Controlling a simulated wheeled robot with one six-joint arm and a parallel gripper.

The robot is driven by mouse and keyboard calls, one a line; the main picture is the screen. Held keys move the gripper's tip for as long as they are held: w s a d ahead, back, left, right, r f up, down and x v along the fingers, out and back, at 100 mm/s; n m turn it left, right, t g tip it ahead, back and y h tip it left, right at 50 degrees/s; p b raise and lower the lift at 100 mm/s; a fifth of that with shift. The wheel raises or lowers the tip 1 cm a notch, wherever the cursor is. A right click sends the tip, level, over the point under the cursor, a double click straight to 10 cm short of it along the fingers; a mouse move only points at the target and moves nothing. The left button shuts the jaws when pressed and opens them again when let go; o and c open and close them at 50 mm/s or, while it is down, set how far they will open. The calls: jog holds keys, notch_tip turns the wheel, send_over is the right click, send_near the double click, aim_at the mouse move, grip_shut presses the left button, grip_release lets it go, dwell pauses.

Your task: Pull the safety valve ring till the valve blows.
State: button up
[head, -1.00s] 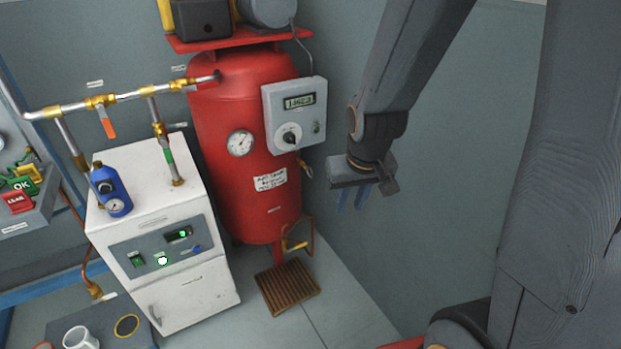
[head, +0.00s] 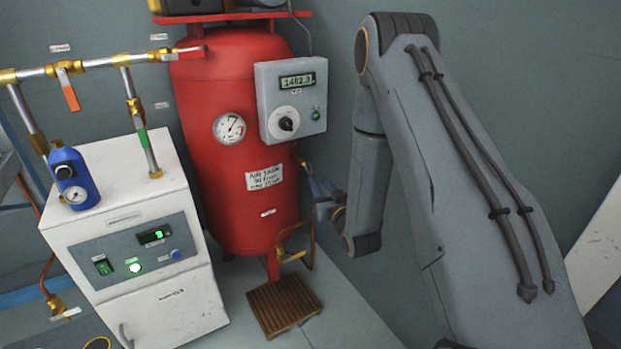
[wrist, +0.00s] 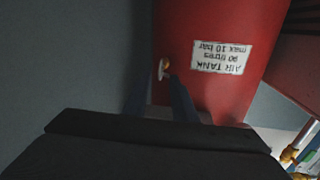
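The red air tank (head: 235,110) stands upright in the middle of the head view. The safety valve with its ring (wrist: 163,69) shows in the wrist view as a small brass and pale piece on the tank's side, beside the label. In the head view the brass valve (head: 299,158) is small, at the tank's right side below the control box. I see no contact with the ring.
A grey control box (head: 290,100) hangs on the tank above the valve. A dial gauge (head: 229,128) is on the tank's front. A bent copper drain pipe (head: 309,245) is low on the right, above a wooden grate (head: 283,304). A white cabinet (head: 180,300) stands left.

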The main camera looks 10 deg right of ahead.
jog(key=w, duration=0.5)
jog(key=w+a+b, duration=0.1)
jog(key=w, duration=0.1)
jog(key=shift+w+r, duration=0.1)
jog(key=shift+w, duration=0.15)
grip_shut()
